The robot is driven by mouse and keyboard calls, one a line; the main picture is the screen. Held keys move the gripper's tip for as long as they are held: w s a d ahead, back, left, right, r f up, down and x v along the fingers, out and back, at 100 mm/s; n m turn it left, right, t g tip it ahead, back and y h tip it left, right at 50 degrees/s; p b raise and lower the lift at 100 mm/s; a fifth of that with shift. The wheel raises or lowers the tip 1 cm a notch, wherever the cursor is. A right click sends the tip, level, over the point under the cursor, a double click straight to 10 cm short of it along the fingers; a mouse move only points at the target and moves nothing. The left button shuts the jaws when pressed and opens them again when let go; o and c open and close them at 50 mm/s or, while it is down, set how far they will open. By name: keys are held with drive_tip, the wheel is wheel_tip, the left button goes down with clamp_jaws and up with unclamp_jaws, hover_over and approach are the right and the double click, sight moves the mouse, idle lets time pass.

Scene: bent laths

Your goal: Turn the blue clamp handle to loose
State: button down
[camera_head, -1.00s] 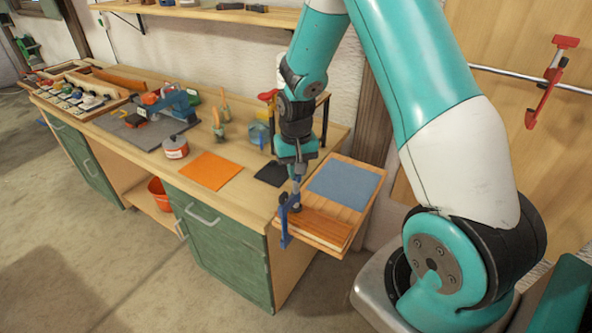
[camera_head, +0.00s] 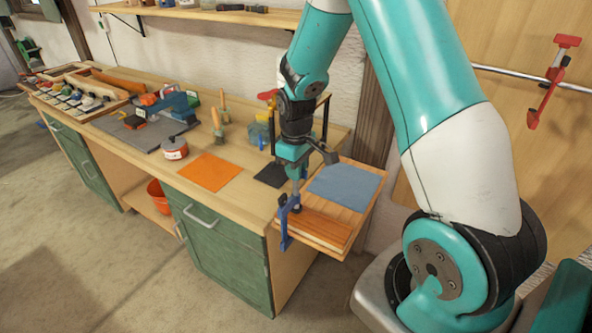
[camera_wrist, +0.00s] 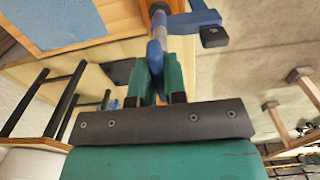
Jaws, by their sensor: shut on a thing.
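The blue clamp (camera_head: 285,222) sits at the front left edge of the small wooden board, over a reddish-brown lath (camera_head: 322,230). Its bar and jaw (camera_wrist: 205,20) show at the top of the wrist view. My gripper (camera_head: 297,172) points down above the clamp and is shut on the clamp's handle (camera_wrist: 156,55). In the wrist view, the green fingers (camera_wrist: 157,82) stand on either side of the handle. The handle's upper end is hidden between the fingers.
A blue cloth (camera_head: 344,185) lies behind the lath. An orange mat (camera_head: 209,172), a dark mat (camera_head: 272,175) and a red-and-white tin (camera_head: 175,148) lie on the bench to the left. A red clamp (camera_head: 548,85) hangs on a rail at right.

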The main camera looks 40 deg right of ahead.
idle(0.4)
drive_tip(key=c, duration=1.2)
unclamp_jaws()
drive_tip(key=shift+o, duration=0.2)
drive_tip(key=shift+r, duration=0.15)
wheel_tip(320, 180, up, 17)
drive_tip(key=b, duration=0.3)
drive_tip(key=shift+r, duration=0.15)
